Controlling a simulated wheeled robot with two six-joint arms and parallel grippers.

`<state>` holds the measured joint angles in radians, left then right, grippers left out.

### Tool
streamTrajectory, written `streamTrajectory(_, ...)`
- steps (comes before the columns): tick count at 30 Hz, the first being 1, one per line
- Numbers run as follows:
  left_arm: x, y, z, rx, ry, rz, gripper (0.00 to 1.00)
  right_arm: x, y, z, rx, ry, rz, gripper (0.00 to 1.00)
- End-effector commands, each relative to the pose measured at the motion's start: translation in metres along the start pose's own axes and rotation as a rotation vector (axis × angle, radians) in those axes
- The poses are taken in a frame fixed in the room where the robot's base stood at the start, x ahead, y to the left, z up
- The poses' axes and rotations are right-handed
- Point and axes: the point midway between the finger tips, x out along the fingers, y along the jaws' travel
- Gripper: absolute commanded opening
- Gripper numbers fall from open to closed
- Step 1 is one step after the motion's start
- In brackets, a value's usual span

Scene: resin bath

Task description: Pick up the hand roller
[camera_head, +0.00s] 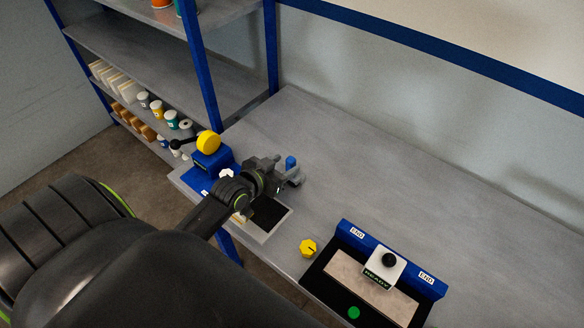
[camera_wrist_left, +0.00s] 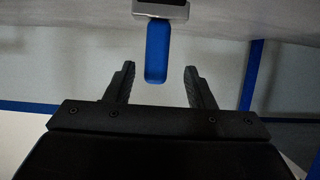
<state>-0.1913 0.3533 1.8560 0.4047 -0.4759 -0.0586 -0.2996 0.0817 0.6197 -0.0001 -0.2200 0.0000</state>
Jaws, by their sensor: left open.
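The hand roller's blue handle (camera_wrist_left: 157,50) hangs down from a grey metal part (camera_wrist_left: 160,10) at the top of the left wrist view. In the head view its blue tip (camera_head: 291,161) shows just past my left gripper (camera_head: 290,178), over the grey bench. The left gripper (camera_wrist_left: 160,78) is open. In the wrist view the handle's end appears between the two fingertips, with a gap on each side and no visible contact. The rest of the roller is hidden behind the gripper in the head view. My right gripper is not in view.
A blue device (camera_head: 212,162) with a yellow disc stands left of the gripper. A dark-centred tray (camera_head: 270,232) lies below it. The bench (camera_head: 400,170) is clear behind.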

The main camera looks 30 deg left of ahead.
Motion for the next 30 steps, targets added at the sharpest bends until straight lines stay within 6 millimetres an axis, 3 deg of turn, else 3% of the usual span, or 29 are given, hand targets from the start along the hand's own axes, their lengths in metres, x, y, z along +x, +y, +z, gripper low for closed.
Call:
streamTrajectory(8,0.014,0.001,0.000,-0.002,0.001,0.000,0.49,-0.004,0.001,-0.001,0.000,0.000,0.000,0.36)
streamTrajectory(21,0.058,0.005,0.005,0.000,0.000,0.000,0.49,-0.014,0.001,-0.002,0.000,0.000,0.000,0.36)
streamTrajectory(30,0.060,0.005,0.006,0.000,0.000,0.000,0.49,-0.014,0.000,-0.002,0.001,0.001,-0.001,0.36)
